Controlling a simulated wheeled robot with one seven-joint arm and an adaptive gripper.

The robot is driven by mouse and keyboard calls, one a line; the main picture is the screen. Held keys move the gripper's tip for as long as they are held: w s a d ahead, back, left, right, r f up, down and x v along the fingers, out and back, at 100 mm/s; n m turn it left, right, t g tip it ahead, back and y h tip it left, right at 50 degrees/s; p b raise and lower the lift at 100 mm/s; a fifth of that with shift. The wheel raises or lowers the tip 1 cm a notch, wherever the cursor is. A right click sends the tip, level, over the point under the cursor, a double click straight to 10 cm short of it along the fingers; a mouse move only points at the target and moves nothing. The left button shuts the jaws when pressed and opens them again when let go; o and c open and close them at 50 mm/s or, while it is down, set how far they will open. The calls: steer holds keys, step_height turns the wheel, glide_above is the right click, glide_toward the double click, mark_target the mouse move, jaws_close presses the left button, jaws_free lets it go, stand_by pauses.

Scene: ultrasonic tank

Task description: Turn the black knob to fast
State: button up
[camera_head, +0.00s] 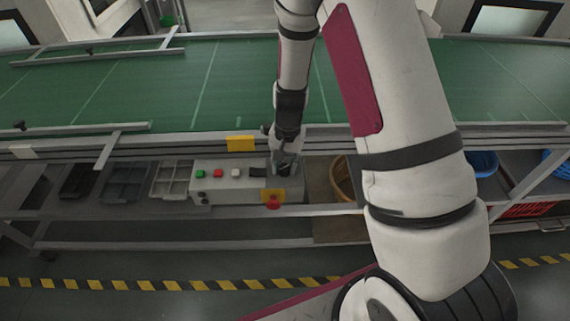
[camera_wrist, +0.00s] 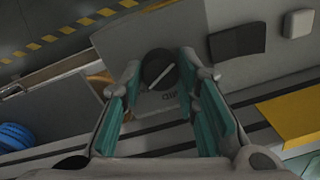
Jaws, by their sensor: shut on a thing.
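The black knob (camera_wrist: 158,69) shows in the wrist view, round with a light pointer line that slants across its face. Part of a printed label sits beside it, and I cannot read it fully. My gripper (camera_wrist: 162,78) has its two teal-padded fingers on either side of the knob, with the fingertips close against it. In the head view my gripper (camera_head: 284,163) reaches down to the right end of the grey control box (camera_head: 226,190), and the knob there is mostly hidden by the fingers.
The box also carries a green button (camera_head: 200,174), a red button (camera_head: 218,173), a white button (camera_head: 236,173), a black switch (camera_head: 257,172) and a red emergency stop (camera_head: 273,202) on a yellow plate. The green conveyor (camera_head: 235,75) runs above and behind. Grey trays (camera_head: 125,181) stand at left.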

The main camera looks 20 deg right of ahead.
stand_by(0.4)
steer(key=o, duration=1.2)
steer(key=shift+c, duration=0.2)
step_height(320, 180, up, 12)
steer(key=shift+s+d, duration=0.15)
steer(key=shift+d, duration=0.1)
step_height(320, 180, up, 17)
steer(key=n+t, duration=0.3)
steer(key=n, duration=0.1)
glide_above(287, 168)
steer(key=s+a, duration=0.1)
steer(key=s, duration=0.8)
steer(key=s+r+n+t, duration=0.2)
steer(key=s+r, duration=0.4)
steer(key=s, duration=0.7)
steer(key=shift+d+r+n, duration=0.25)
steer(key=shift+r+n, duration=0.15)
steer(key=shift+n, duration=0.3)
